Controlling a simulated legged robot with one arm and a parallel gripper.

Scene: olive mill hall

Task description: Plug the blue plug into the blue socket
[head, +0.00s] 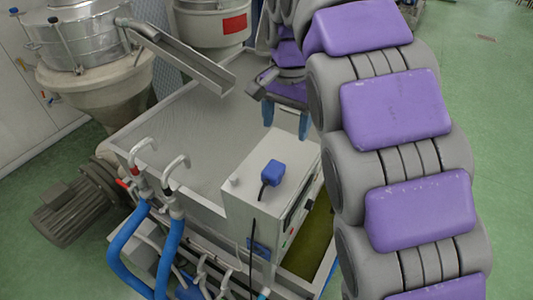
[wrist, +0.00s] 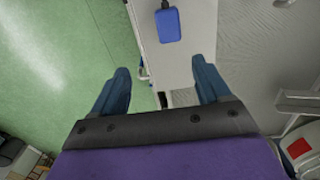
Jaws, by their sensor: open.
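The blue plug (head: 272,172) lies on top of a grey control box (head: 240,197), with a black cable at its near end. It also shows in the wrist view (wrist: 168,25), near the top edge, beyond my fingertips. My gripper (head: 285,118) is open and empty, above and behind the box in the head view. Its two blue fingers (wrist: 161,78) are wide apart in the wrist view and do not touch the plug. A small blue patch (head: 258,247) shows low on the box's front; I cannot tell whether it is the blue socket.
A wide grey metal basin (head: 185,140) lies left of the box, with a steel chute (head: 190,62) above it. Blue hoses (head: 128,240) and bent pipes stand at the front left, beside a motor (head: 70,210). An open trough (head: 312,235) is right of the box.

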